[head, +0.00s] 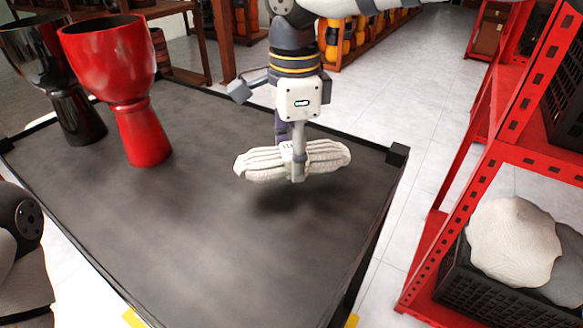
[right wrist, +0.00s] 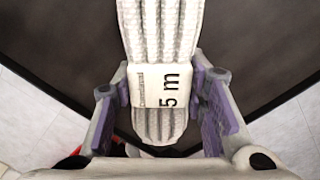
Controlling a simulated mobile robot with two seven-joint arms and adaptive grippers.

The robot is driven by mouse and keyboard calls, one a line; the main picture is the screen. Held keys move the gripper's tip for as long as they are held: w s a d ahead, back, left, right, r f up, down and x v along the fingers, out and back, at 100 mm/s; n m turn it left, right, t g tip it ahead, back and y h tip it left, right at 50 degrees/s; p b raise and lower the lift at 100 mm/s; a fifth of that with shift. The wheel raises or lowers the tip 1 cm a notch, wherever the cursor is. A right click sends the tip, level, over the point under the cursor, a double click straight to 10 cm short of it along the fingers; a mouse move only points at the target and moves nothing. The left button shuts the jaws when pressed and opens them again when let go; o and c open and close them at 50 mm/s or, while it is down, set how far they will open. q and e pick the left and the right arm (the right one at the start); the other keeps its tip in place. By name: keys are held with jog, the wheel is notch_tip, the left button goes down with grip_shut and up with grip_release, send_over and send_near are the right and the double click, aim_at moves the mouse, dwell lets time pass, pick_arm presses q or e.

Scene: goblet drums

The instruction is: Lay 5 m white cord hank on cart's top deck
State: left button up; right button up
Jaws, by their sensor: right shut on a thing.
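The white cord hank (head: 325,158) is in my right gripper (head: 292,165), held above the dark top deck (head: 200,240) of the cart. A shadow lies on the deck beneath the hank, so it looks apart from the surface. In the right wrist view the hank (right wrist: 163,35) runs between the two purple finger pads, and its white band (right wrist: 150,86) reads "5 m". My left gripper is not in view; a dark arm link of mine shows at the left edge.
A red goblet drum (head: 112,65) and a black goblet drum (head: 45,60) stand at the deck's back left. The deck's middle and front are clear. A red shelf rack (head: 480,200) with a black crate (head: 480,290) stands at the right.

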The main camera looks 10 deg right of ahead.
notch_tip(320, 180, down, 3)
jog(key=shift+w+f, duration=0.1)
jog(key=shift+f, duration=0.05)
jog(key=shift+f, duration=0.15)
jog(key=o, duration=1.2)
jog(key=shift+c, duration=0.2)
notch_tip(320, 180, up, 12)
jog(key=shift+r, duration=0.15)
